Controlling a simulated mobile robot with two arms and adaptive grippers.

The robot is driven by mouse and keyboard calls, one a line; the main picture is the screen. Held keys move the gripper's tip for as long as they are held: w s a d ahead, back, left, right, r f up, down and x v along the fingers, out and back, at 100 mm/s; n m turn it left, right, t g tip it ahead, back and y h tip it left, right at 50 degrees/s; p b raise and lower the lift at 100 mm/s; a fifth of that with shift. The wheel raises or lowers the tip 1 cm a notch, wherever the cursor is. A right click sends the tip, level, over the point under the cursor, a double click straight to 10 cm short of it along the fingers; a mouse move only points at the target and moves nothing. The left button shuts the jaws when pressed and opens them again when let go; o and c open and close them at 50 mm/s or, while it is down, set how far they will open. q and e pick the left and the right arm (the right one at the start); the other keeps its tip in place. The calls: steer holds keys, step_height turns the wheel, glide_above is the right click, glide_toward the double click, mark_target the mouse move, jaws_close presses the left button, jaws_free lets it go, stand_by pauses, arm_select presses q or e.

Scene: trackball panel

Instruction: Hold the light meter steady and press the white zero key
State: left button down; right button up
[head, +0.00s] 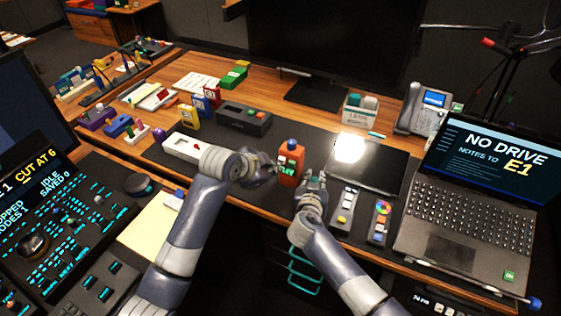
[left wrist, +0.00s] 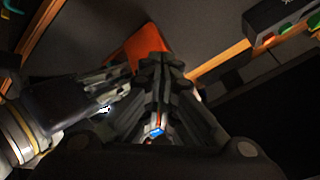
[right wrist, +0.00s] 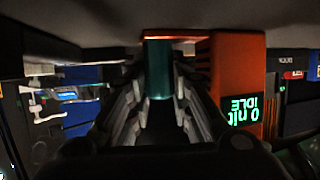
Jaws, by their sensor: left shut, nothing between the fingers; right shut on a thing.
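The light meter (head: 290,167) is an orange upright block with a blue top and a small lit green display; it stands on the dark desk mat. In the right wrist view the light meter (right wrist: 237,65) shows its display upside down. My right gripper (head: 318,177) is shut on a teal grip with an orange top at the meter's side. My left gripper (head: 274,166) is shut and empty, close to the meter's left side. In the left wrist view its fingertips (left wrist: 162,62) lie in front of the orange body; contact cannot be told. I cannot make out the white zero key.
A laptop (head: 465,215) stands at the right.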

arm_select(q)
steer(key=shift+w+d, duration=0.2)
steer(key=shift+w, duration=0.25)
stand_by(0.3)
steer(key=shift+s, duration=0.2)
steer(key=shift+s+a, duration=0.35)
steer(key=shift+s, duration=0.35)
steer(key=s, duration=0.1)
steer(key=s+a, duration=0.1)
steer(key=s, duration=0.1)
steer(key=s+a, duration=0.1)
steer(key=shift+s, duration=0.3)
steer(key=shift+r, duration=0.1)
stand_by(0.7)
steer(key=w+r+v, duration=0.1)
steer(key=v, duration=0.9)
steer(key=shift+d, duration=0.35)
